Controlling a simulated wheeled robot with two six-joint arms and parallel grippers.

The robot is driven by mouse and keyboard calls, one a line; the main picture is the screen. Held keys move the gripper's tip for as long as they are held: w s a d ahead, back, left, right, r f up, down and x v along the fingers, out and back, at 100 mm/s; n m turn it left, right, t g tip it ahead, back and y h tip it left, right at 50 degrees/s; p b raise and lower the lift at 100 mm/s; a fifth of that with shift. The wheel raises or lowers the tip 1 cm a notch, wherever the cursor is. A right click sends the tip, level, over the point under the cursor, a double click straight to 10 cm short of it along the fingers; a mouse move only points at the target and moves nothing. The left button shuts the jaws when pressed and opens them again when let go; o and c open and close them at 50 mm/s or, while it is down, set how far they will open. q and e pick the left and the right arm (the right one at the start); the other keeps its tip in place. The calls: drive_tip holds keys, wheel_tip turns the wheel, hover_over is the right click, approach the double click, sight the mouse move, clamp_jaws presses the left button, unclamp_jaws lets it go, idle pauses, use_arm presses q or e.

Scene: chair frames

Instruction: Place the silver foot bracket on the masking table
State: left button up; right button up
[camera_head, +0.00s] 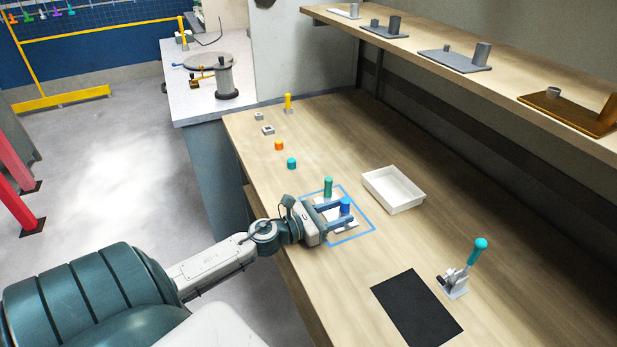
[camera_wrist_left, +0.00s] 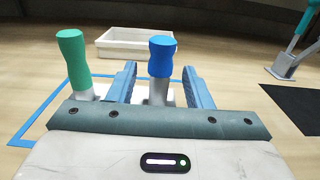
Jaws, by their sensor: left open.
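My left gripper (camera_head: 346,212) is open over the workbench, its two blue fingers on either side of a blue-topped peg (camera_wrist_left: 161,55) with a light grey stem. I cannot tell whether they touch it. A green-topped peg (camera_head: 328,187) stands beside it; it also shows left of the fingers in the left wrist view (camera_wrist_left: 73,58). Both pegs stand within a blue outline (camera_head: 361,215) on the bench. I cannot tell for certain which piece is the silver foot bracket; grey plates with cylinders, one here (camera_head: 455,61), sit on the shelf. My right gripper is not in view.
A white tray (camera_head: 392,190) and a black mat (camera_head: 416,308) lie on the wooden bench, with a teal-handled clamp (camera_head: 458,283) at right. Small orange (camera_head: 279,146) and teal (camera_head: 292,163) knobs stand toward the far end. A white table (camera_head: 190,98) with a round disc adjoins there.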

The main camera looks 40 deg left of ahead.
use_arm(q)
drive_tip(key=shift+s+a+f, duration=0.15)
drive_tip(key=shift+s+a, duration=0.05)
drive_tip(key=shift+s, duration=0.2)
drive_tip(key=shift+b+v, duration=0.8)
drive_tip(key=shift+b, duration=0.35)
drive_tip(key=p, duration=0.1)
drive_tip(key=r+p, duration=0.1)
drive_tip(key=p, duration=0.1)
drive_tip(key=shift+s+a, duration=0.2)
drive_tip(key=shift+s, duration=0.2)
drive_tip(key=p+v, duration=0.2)
drive_tip(key=p, duration=0.3)
drive_tip(key=p+v, duration=0.2)
drive_tip(key=p, duration=0.2)
drive_tip(key=shift+s+a+f+p, duration=0.1)
drive_tip(key=shift+s+a+p, duration=0.05)
drive_tip(key=shift+s+p, duration=0.2)
drive_tip(key=shift+s+a+f+p, duration=0.15)
drive_tip(key=shift+s+a+p, duration=0.1)
drive_tip(key=shift+s+p, duration=0.45)
drive_tip(key=shift+s+f, duration=0.1)
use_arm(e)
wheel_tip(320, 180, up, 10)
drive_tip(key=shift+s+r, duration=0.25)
use_arm(q)
drive_tip(key=shift+a+f, duration=0.1)
